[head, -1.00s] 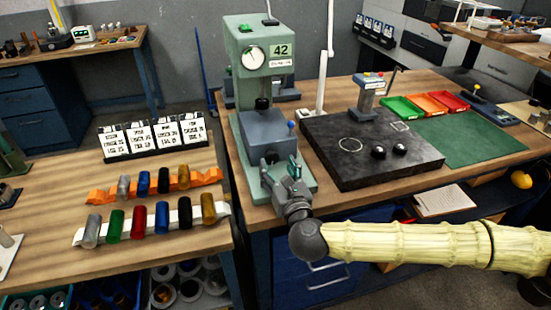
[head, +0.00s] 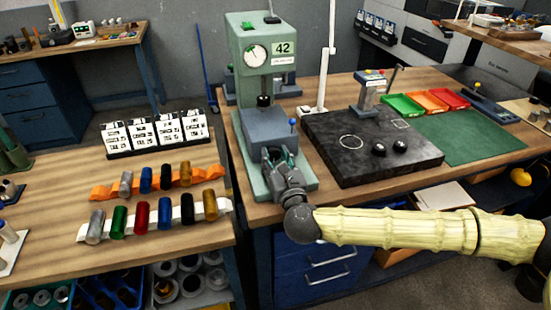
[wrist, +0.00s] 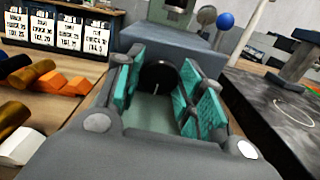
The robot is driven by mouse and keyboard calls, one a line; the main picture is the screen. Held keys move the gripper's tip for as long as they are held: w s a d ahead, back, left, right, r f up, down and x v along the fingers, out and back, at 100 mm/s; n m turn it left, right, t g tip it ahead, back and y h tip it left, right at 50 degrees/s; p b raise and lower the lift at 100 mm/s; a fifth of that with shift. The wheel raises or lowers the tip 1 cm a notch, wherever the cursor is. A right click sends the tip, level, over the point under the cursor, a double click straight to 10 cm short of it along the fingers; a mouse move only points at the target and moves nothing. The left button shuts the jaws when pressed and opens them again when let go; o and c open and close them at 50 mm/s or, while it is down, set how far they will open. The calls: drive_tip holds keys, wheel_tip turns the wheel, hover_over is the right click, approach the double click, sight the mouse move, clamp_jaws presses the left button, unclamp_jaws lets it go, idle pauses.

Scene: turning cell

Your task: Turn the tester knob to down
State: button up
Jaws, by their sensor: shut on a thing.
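The tester (head: 246,80) is a pale green press with a dial gauge and a "42" plate, standing at the left end of the right-hand bench. Its black round knob (wrist: 157,77) sits low on the front of the tester's grey block (head: 270,132). A white mark on the knob's face stands about upright in the wrist view. My gripper (head: 279,157) is at the front of the tester, its teal-padded fingers (wrist: 160,82) on both sides of the knob, shut on it. In the head view my gripper hides the knob.
A blue-tipped lever (head: 292,122) rises beside the block's right side. A dark stone plate (head: 350,165) with two black domes lies to the right. On the left bench (head: 60,190) are racks of coloured cylinders and several printed cards (head: 155,133).

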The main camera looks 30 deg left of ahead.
drive_tip(key=shift+n, duration=0.5)
drive_tip(key=n+b, duration=0.2)
drive_tip(key=n, duration=0.2)
drive_tip(key=shift+s+a+n, duration=0.1)
drive_tip(key=shift+n, duration=0.3)
drive_tip(key=n+b, duration=0.1)
drive_tip(key=n, duration=0.3)
drive_tip(key=shift+n, duration=0.4)
drive_tip(key=o, duration=1)
drive_tip(key=shift+s, duration=0.1)
drive_tip(key=shift+f, duration=0.1)
